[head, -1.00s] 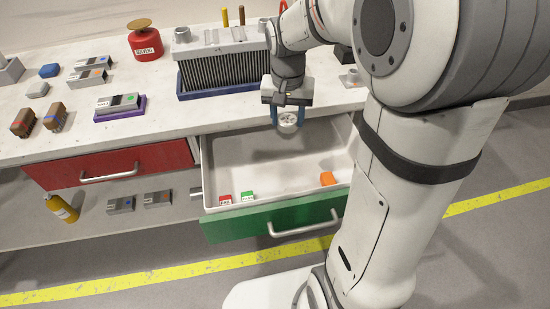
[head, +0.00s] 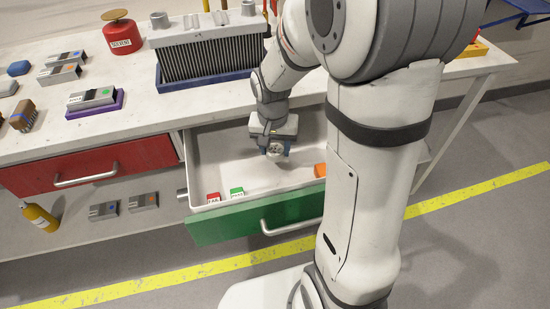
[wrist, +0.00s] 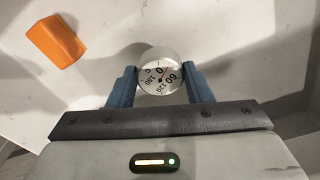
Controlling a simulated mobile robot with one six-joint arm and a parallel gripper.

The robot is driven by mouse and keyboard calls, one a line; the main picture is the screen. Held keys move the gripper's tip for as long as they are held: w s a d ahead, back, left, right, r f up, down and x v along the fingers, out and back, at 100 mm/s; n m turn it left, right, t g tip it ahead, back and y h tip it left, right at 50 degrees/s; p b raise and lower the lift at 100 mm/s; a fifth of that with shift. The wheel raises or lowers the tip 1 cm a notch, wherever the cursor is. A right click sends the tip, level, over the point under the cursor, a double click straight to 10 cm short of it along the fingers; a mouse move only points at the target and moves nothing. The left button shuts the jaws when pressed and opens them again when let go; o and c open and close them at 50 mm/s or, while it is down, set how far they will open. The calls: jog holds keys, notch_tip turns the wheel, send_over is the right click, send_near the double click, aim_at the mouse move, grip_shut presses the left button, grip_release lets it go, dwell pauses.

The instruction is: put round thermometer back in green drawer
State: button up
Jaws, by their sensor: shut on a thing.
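The round thermometer (wrist: 160,73) has a white dial with dark numbers and shows between my fingers in the wrist view. My gripper (wrist: 160,88) is shut on it, one blue finger on each side. In the head view my gripper (head: 276,151) points down with the thermometer (head: 275,154) inside the outline of the open green drawer (head: 262,219). The drawer has a white interior and is pulled out below the worktop. I cannot tell whether the thermometer touches the drawer floor.
In the drawer lie a red block (head: 213,198) and a green block (head: 236,192) at the front left, and an orange block (head: 319,170) at the right. The orange block also shows in the wrist view (wrist: 56,41). A red drawer (head: 90,168) is shut at left. The drawer's middle floor looks clear.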

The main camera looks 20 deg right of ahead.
aim_at(274, 151)
jog(key=shift+f+b, duration=0.45)
jog(key=shift+f, duration=1.6)
jog(key=shift+f, duration=0.1)
jog(key=shift+f, duration=0.15)
jog(key=o, duration=1.1)
